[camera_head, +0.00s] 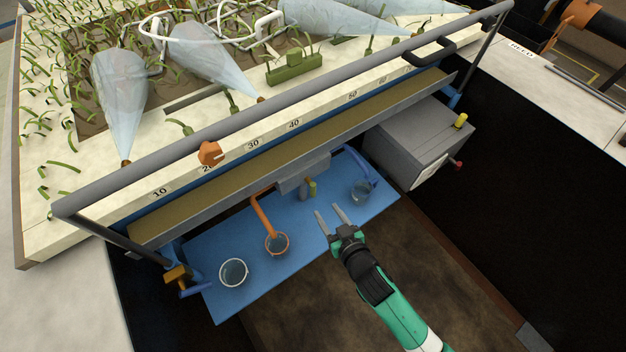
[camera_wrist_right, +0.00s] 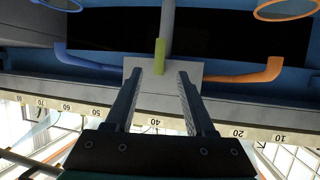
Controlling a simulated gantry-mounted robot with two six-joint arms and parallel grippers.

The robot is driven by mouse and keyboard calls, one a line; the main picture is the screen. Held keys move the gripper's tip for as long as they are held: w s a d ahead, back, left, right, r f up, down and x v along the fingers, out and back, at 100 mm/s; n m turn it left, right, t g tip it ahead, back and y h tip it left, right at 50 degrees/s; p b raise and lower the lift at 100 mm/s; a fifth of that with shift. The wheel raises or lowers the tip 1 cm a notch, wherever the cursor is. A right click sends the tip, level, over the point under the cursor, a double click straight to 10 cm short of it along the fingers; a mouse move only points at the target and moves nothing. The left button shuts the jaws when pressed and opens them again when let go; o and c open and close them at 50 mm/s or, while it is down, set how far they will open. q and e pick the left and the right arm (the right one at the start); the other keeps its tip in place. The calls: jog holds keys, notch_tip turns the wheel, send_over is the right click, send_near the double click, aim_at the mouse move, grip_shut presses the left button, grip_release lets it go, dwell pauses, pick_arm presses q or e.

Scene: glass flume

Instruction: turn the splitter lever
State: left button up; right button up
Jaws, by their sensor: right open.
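The splitter is a grey box (camera_head: 304,174) under the long trough, above the blue shelf. Its lever is a short yellow-green tab (camera_head: 312,188) at the box's lower front, beside a grey stub pipe (camera_head: 303,192). My right gripper (camera_head: 329,211) is open and empty, in front of and a little right of the lever, apart from it. In the right wrist view the lever (camera_wrist_right: 159,56) shows between the fingertips of the gripper (camera_wrist_right: 159,75), with the grey box (camera_wrist_right: 155,87) behind. My left gripper is not in view.
A white-rimmed cup (camera_head: 233,272) stands left on the blue shelf (camera_head: 310,245). A grey cabinet (camera_head: 412,148) stands right.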

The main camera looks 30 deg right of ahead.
aim_at(314, 193)
jog(key=b+x, duration=0.4)
jog(key=x, duration=0.6)
jog(key=shift+w+f+b, duration=0.3)
jog(key=shift+b, duration=0.05)
jog(key=shift+w+d+f, duration=0.1)
jog(key=shift+w, duration=0.35)
grip_shut()
